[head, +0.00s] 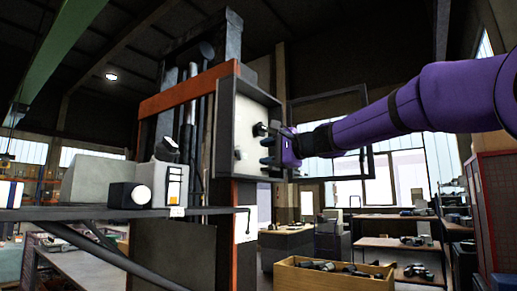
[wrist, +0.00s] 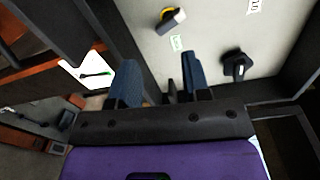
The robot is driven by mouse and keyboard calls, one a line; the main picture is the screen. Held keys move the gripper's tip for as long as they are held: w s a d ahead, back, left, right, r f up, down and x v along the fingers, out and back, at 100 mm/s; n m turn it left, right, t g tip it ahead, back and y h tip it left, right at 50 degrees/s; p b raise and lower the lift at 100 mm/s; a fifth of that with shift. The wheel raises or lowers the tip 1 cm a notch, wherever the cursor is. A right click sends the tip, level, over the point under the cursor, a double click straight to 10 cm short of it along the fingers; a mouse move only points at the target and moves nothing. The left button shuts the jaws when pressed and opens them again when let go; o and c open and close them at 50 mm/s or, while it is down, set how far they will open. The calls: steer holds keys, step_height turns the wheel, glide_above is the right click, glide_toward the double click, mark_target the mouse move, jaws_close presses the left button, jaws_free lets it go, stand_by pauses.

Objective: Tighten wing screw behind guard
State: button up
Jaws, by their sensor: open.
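My gripper (head: 268,151) is open, with its two blue fingers inside the open grey box on the machine column. In the wrist view the fingers of my gripper (wrist: 158,80) are apart, with a small dark piece (wrist: 171,90) partly visible between them; I cannot tell what it is. A black knob-like fitting (wrist: 236,64) stands on the pale back panel (wrist: 215,30), right of the fingers and apart from them. I cannot tell which fitting is the wing screw. A framed guard door (head: 371,120) stands swung open at the right of the box, behind my arm.
A yellow-and-grey fitting (wrist: 172,19) and a green label (wrist: 176,43) are on the panel. The box's grey side wall (head: 224,130) bounds the left. A shelf (head: 90,213) with grey equipment stands left, and a wooden crate of parts (head: 310,280) stands below.

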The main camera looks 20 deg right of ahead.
mark_target(241, 152)
steer(key=shift+w+a+r+n, duration=0.15)
steer(key=shift+w+a+n, duration=0.5)
steer(key=shift+n, duration=3.35)
steer(key=shift+w+a+r+n, duration=0.25)
steer(key=shift+w+n, duration=0.55)
steer(key=shift+n, duration=3.2)
steer(key=shift+w+a+r+n, duration=0.1)
steer(key=shift+w+a+n, duration=0.55)
steer(key=shift+n, duration=3.35)
steer(key=shift+w, duration=0.2)
steer(key=shift+x, duration=1.85)
jaws_close()
steer(key=shift+m, duration=2.5)
